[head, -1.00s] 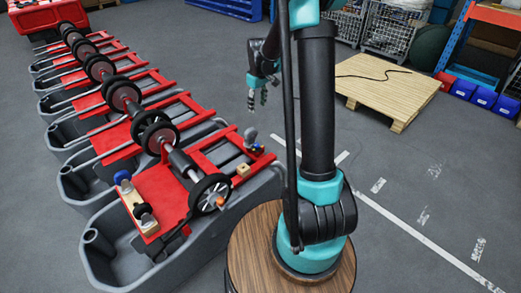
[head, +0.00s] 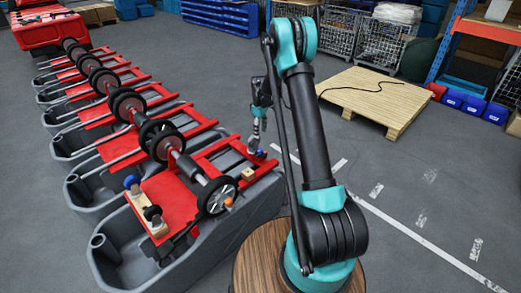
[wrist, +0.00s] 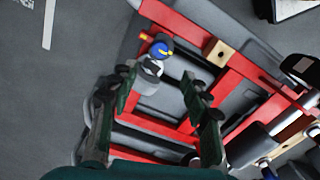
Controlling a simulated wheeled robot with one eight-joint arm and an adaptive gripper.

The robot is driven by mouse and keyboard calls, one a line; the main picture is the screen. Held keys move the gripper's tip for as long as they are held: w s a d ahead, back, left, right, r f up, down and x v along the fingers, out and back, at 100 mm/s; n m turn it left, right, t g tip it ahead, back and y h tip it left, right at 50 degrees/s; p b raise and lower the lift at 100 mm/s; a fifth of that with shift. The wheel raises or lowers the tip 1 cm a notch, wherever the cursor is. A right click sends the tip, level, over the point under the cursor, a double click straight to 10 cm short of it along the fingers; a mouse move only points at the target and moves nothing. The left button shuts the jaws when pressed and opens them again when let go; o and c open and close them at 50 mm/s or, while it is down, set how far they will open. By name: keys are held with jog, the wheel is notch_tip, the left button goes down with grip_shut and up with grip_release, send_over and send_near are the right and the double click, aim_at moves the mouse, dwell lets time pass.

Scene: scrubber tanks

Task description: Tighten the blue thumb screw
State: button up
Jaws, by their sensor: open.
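A blue knob (head: 261,154) sits near the far right corner of the nearest red frame. In the wrist view it (wrist: 160,48) has a grey rounded part (wrist: 150,68) right beside it. My gripper (head: 256,142) is close over this corner in the head view. In the wrist view my gripper (wrist: 162,82) is open and empty, its fingers on either side of the frame, with the blue knob beyond the fingertips. I cannot tell which blue knob is the thumb screw.
A black wheel (head: 214,196) and a small wooden block (head: 247,174) are on the same frame. Grey tanks (head: 125,262) with red frames run in a row to the back left. A wooden pallet (head: 375,100) lies behind my arm.

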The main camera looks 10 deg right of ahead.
aim_at(260, 150)
notch_tip(260, 150, down, 12)
jog(key=shift+r, duration=0.1)
jog(key=shift+c, duration=0.4)
grip_shut()
